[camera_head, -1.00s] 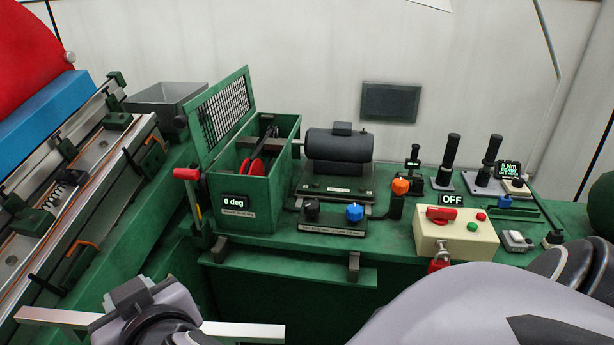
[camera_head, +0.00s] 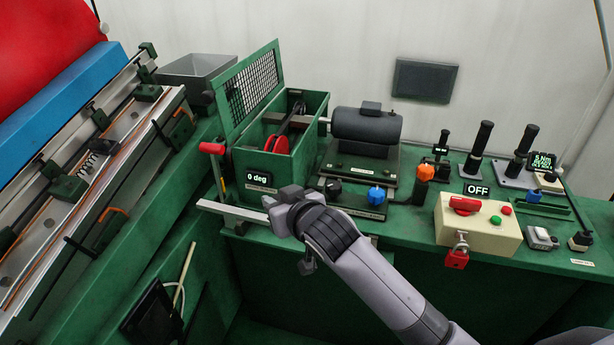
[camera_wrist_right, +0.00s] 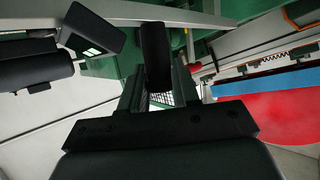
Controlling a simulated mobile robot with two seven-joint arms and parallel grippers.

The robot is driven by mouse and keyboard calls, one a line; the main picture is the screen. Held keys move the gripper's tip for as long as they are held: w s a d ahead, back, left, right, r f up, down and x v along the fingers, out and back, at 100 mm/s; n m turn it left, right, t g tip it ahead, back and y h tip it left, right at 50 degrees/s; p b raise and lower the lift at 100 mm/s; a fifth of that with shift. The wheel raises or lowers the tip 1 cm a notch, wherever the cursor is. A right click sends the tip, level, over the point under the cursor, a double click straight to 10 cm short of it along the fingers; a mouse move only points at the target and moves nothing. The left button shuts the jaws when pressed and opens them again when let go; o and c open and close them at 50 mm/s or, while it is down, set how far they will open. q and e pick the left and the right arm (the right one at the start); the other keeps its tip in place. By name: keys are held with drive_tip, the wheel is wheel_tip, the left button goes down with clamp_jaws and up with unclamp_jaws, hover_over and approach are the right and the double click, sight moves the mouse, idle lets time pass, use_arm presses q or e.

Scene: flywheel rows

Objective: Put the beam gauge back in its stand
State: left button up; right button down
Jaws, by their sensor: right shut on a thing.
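The beam gauge shows as a long pale metal bar (camera_head: 232,211) along the front edge of the green bench. My right gripper (camera_head: 287,212) is shut on it, and the arm hides the bar's right part. In the right wrist view the bar (camera_wrist_right: 150,13) crosses the top, at the dark fingers (camera_wrist_right: 156,55). The stand appears to be the dark brackets on the bench's front ledge; they are mostly hidden behind the bar and my arm. I cannot tell whether the bar touches them. My left gripper is not in view.
The green guard box (camera_head: 270,160) with its mesh lid and red handle (camera_head: 212,148) stands just behind the bar. A motor (camera_head: 367,125), knobs and a cream switch box (camera_head: 478,228) stand to the right. A sloping rail rig (camera_head: 95,165) is at left.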

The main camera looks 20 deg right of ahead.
drive_tip(key=w+d+f, duration=0.1)
drive_tip(key=w+d, duration=0.5)
drive_tip(key=d, duration=0.1)
drive_tip(key=shift+p, duration=0.4)
drive_tip(key=shift+r, duration=0.1)
wheel_tip(320, 180, down, 4)
drive_tip(key=shift+s+r+b, duration=0.1)
drive_tip(key=shift+r+b, duration=0.05)
drive_tip(key=shift+b, duration=0.8)
drive_tip(key=shift+p, duration=0.45)
drive_tip(key=shift+f, duration=0.25)
drive_tip(key=shift+f+b, duration=1.5)
drive_tip(key=shift+f, duration=0.9)
